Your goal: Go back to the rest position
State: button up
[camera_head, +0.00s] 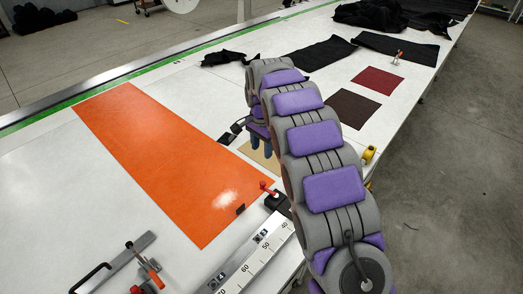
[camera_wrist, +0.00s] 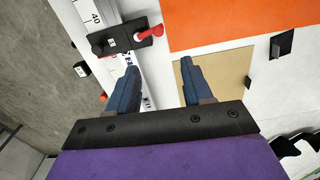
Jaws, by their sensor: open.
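My gripper (camera_wrist: 160,82) is open in the wrist view, its two dark blue fingers apart with nothing between them. It hangs over the table's edge zone, near a tan square sheet (camera_wrist: 220,75) and a white ruler (camera_wrist: 97,15). In the head view my purple and grey arm reaches over the table (camera_head: 60,185), and the gripper (camera_head: 261,146) is partly hidden behind it. The tan sheet (camera_head: 262,155) shows beside the fingers there.
A large orange sheet (camera_head: 160,155) lies left of my arm. A red-handled clamp (camera_head: 269,190) is near the ruler (camera_head: 255,262). Dark brown (camera_head: 353,108) and dark red (camera_head: 378,80) squares and black cloths (camera_head: 322,53) lie further back. Grey floor (camera_head: 465,180) is open at right.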

dwell(0.4)
jog(key=s+d+r+n+g+b, duration=0.1)
jog(key=s+d+r+n, duration=0.15)
jog(key=s+d, duration=0.6)
jog(key=s+d+r+n+b, duration=0.15)
jog(key=s+d+r, duration=0.3)
jog(key=s, duration=0.75)
jog(key=s+d+f+n+b, duration=0.1)
jog(key=s+d+f+n, duration=0.1)
jog(key=s, duration=1.1)
jog(key=s+d+f+n+b, duration=0.1)
jog(key=s+d+f+n, duration=0.1)
jog(key=s, duration=1)
notch_tip(320, 180, down, 2)
jog(key=shift+s+d+f+g+b, duration=0.15)
jog(key=shift+s+d+g+b, duration=0.25)
jog(key=shift+d, duration=0.05)
